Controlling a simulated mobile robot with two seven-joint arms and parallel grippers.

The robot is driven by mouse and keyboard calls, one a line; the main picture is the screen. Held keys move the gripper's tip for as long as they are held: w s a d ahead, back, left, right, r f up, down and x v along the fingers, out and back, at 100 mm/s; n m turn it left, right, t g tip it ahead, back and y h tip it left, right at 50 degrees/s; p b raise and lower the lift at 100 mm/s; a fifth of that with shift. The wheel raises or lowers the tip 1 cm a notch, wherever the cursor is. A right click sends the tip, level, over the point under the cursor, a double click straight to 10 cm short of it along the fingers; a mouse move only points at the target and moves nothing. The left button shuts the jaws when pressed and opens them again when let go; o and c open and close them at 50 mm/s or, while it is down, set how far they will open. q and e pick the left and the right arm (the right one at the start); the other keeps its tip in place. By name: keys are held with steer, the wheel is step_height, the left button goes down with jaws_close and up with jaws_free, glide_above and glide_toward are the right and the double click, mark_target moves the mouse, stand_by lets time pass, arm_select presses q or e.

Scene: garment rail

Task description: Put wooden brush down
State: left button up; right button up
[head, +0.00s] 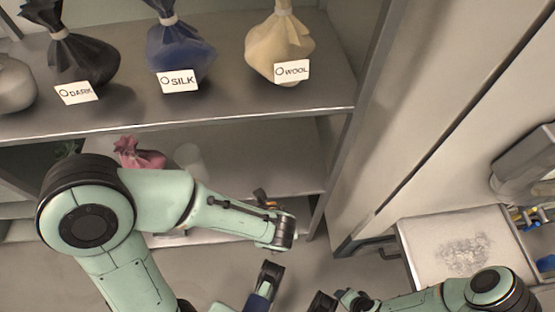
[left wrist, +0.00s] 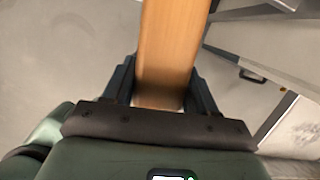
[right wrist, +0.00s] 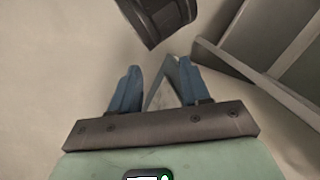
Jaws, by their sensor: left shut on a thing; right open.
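The wooden brush (left wrist: 170,45) shows in the left wrist view as a long, flat, orange-brown piece of wood running up out of the picture. My left gripper (left wrist: 163,84) is shut on it, one dark finger along each side. The far end of the brush is cut off, and I cannot make out the brush clearly in the head view. My right gripper (right wrist: 158,84) is open in the right wrist view, its blue fingers apart. A grey edge shows between and beyond them; nothing is clearly held.
A shelf unit (head: 215,124) carries tied bags labelled DARK (head: 84,62), SILK (head: 180,55) and WOOL (head: 280,45). A pink bag (head: 138,153) and a white cup (head: 190,159) stand on the lower shelf. A pale worktop (head: 425,248) with a grey patch is at right.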

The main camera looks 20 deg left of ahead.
arm_select(q)
steer(key=shift+s+f+m, duration=0.1)
steer(key=shift+f+m, duration=0.1)
steer(key=shift+m, duration=0.3)
steer(key=shift+w+a, duration=0.15)
steer(key=shift+w, duration=0.15)
steer(key=p, duration=0.1)
glide_above(267, 183)
steer(key=s+d, duration=0.1)
steer(key=s, duration=0.1)
steer(key=shift+d, duration=0.15)
steer(key=shift+w+a, duration=0.45)
steer(key=shift+w, duration=0.25)
step_height(267, 183, down, 3)
steer(key=shift+s+f+b, duration=0.1)
steer(key=shift+f+b, duration=0.1)
steer(key=shift+b, duration=0.65)
steer(key=shift+f, duration=0.2)
steer(key=shift+r, duration=0.15)
arm_select(e)
steer(key=shift+w+d+f, duration=0.15)
steer(key=shift+w+f, duration=0.05)
steer(key=shift+w, duration=0.3)
steer(key=shift+w+d+f, duration=0.15)
steer(key=shift+w+f, duration=0.05)
steer(key=shift+w, duration=0.3)
